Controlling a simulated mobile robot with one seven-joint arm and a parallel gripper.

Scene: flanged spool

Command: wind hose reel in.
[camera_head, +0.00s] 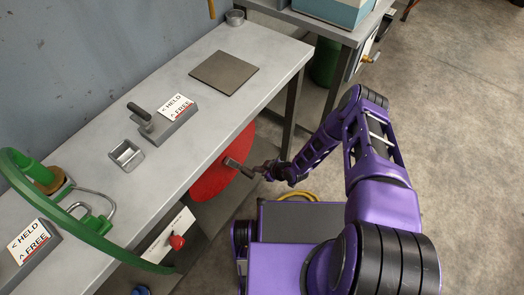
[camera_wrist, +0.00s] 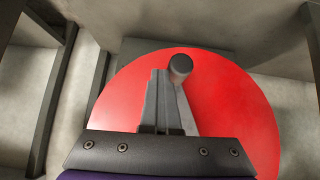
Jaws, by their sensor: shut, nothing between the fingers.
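The reel's red disc (camera_head: 212,182) stands upright below the front edge of the grey bench, and it fills much of the wrist view (camera_wrist: 235,105). A grey crank with a round-ended handle (camera_head: 238,167) sticks out from the disc; its dark knob shows in the wrist view (camera_wrist: 181,66). My gripper (camera_head: 261,168) is shut and empty just by the handle. In the wrist view its fingers (camera_wrist: 159,76) lie just left of the knob; I cannot tell whether they touch it. The fingers partly hide the crank and the disc's centre.
A large green ring (camera_head: 85,234) is at left. A red knob (camera_head: 177,241) sits on a front panel. Open floor lies at right.

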